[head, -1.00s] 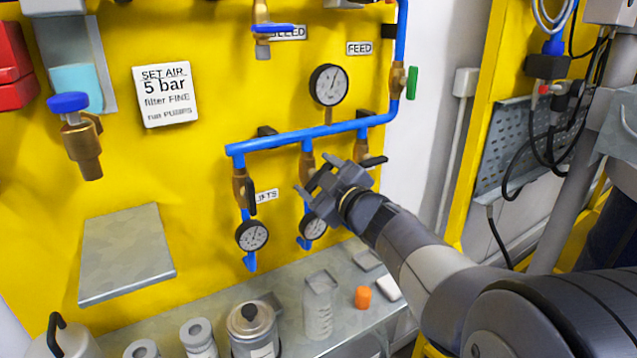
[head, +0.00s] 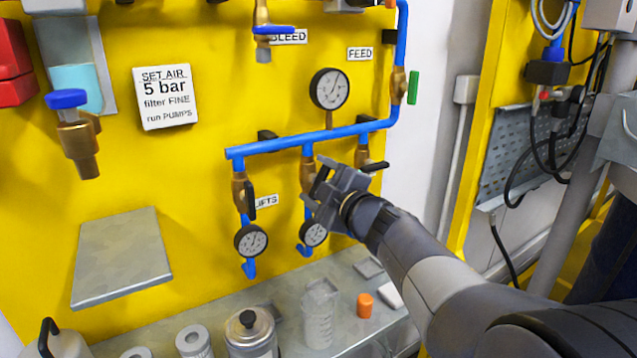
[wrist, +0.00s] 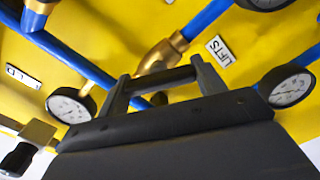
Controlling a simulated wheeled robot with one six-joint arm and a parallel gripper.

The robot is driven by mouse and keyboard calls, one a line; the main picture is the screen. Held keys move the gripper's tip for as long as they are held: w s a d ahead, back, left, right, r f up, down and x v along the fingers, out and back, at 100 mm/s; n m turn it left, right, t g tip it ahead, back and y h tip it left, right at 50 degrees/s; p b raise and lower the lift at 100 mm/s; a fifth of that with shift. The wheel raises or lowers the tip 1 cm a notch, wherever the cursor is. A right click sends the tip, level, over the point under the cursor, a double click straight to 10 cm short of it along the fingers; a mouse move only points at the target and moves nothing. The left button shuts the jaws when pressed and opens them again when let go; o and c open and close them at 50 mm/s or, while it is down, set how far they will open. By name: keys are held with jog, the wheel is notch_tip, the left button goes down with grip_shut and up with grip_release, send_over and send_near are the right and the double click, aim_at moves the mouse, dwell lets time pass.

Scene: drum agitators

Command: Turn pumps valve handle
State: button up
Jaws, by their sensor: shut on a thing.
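My gripper (head: 314,181) is at the middle branch of the blue pipe, shut on a black valve handle (wrist: 160,80). In the wrist view the handle spans between my two fingers, just below a brass valve body (wrist: 162,54). That brass body also shows in the head view (head: 307,170), partly behind my gripper. No PUMPS label shows beside this valve; my gripper may cover it. The sign (head: 165,97) on the panel mentions "run PUMPS".
The LIFTS valve (head: 240,190) stands to the left with its black handle pointing down. A third valve (head: 362,158) with a sideways black handle is close on the right. Small gauges (head: 251,241) hang below. Jars and an orange cap (head: 364,305) stand on the shelf.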

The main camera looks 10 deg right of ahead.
jog(key=o, duration=1)
jog(key=p+v, duration=0.1)
jog(key=v, duration=1)
jog(key=shift+w, duration=0.1)
